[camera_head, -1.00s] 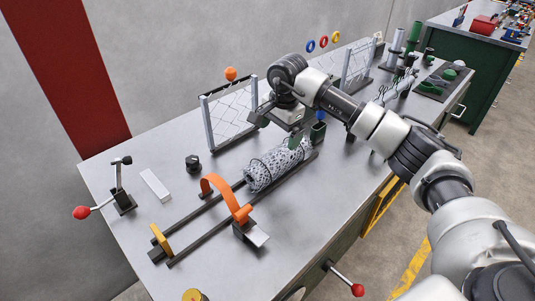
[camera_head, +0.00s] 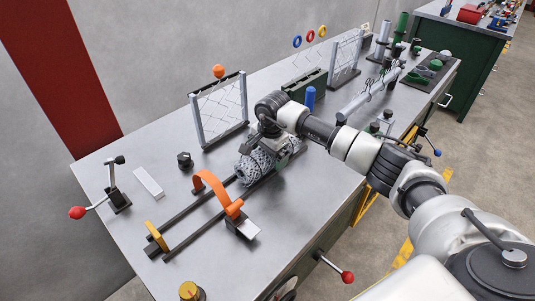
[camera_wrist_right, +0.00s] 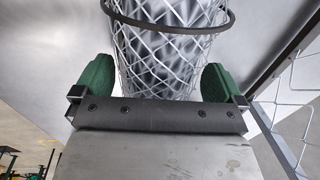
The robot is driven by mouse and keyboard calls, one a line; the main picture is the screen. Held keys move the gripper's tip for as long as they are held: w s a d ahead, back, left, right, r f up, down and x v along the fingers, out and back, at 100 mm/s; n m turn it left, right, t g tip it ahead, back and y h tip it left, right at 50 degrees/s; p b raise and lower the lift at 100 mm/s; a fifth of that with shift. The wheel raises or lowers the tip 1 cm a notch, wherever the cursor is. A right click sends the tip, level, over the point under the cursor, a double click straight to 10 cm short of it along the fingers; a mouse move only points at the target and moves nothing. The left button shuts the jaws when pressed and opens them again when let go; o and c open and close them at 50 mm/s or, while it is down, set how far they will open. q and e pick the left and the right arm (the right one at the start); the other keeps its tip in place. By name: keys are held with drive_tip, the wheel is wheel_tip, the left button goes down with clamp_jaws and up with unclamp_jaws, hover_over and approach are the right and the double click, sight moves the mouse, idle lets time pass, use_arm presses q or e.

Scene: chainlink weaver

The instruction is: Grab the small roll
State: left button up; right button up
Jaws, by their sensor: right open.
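The small roll of wire mesh (camera_head: 254,164) lies on two dark rails on the bench in the head view. My right gripper (camera_head: 277,143) is low at the roll's far right end and hides part of it. In the right wrist view, the roll (camera_wrist_right: 168,42) with a dark ring around it lies between the two green fingertips of the right gripper (camera_wrist_right: 158,82). The jaws are open, one finger on each side; whether they touch the mesh I cannot tell. My left gripper is out of view.
An orange arch (camera_head: 212,187) stands over the rails near the roll's left end. A framed mesh panel (camera_head: 219,111) stands behind the roll. A lever with a red knob (camera_head: 77,212) is at the left. A blue cylinder (camera_head: 310,98) stands behind my arm.

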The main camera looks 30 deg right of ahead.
drive_tip(key=c, duration=1.1)
drive_tip(key=shift+o, duration=0.2)
drive_tip(key=shift+r, duration=0.1)
drive_tip(key=shift+r, duration=0.1)
